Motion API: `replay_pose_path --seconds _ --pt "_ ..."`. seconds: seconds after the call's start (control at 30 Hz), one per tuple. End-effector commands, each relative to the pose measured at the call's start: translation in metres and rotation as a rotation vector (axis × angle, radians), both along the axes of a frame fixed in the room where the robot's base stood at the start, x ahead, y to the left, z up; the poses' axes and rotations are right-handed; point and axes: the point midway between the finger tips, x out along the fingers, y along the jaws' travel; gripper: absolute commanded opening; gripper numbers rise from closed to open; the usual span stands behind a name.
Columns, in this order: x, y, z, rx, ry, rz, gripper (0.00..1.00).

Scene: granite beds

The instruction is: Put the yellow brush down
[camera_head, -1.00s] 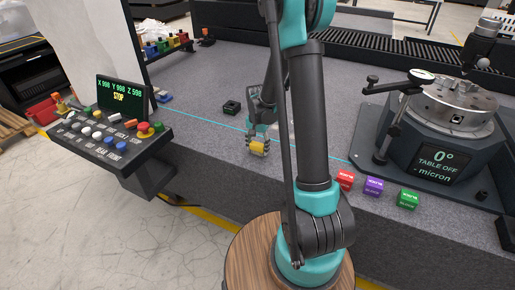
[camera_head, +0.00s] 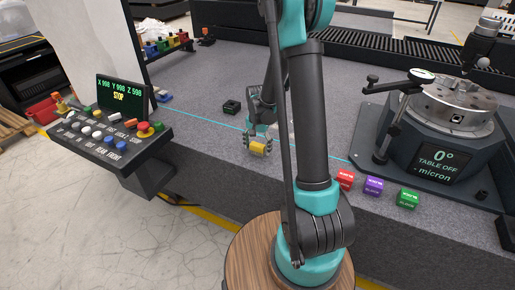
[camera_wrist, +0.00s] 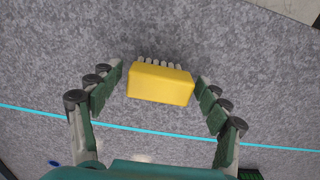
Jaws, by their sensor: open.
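The yellow brush (camera_wrist: 160,84) rests on the grey granite surface in the wrist view, with a row of pale bristles along its far edge. My gripper (camera_wrist: 160,88) is open around it, one finger on each side. A gap shows between the brush and the left finger; the right finger is very close to the brush's right end, and I cannot tell whether they touch. In the head view the brush (camera_head: 259,149) is small, at the front part of the granite bed, between the fingers of my gripper (camera_head: 257,146).
Red (camera_head: 345,179), purple (camera_head: 373,186) and green (camera_head: 408,198) blocks stand along the bed's front edge. A rotary table (camera_head: 445,130) is at the right. A small black block (camera_head: 231,107) lies behind my gripper. A control panel (camera_head: 110,133) is at the left. A cyan line crosses the bed.

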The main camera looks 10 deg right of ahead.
Motion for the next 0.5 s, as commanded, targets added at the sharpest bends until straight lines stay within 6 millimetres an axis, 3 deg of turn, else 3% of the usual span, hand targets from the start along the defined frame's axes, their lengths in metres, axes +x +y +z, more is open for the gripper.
replay_pose_path --seconds 0.17,0.5 --pt "-0.001 0.000 0.020 0.000 0.000 0.000 0.76" --pt "-0.001 0.000 0.085 0.000 0.000 0.000 0.76"
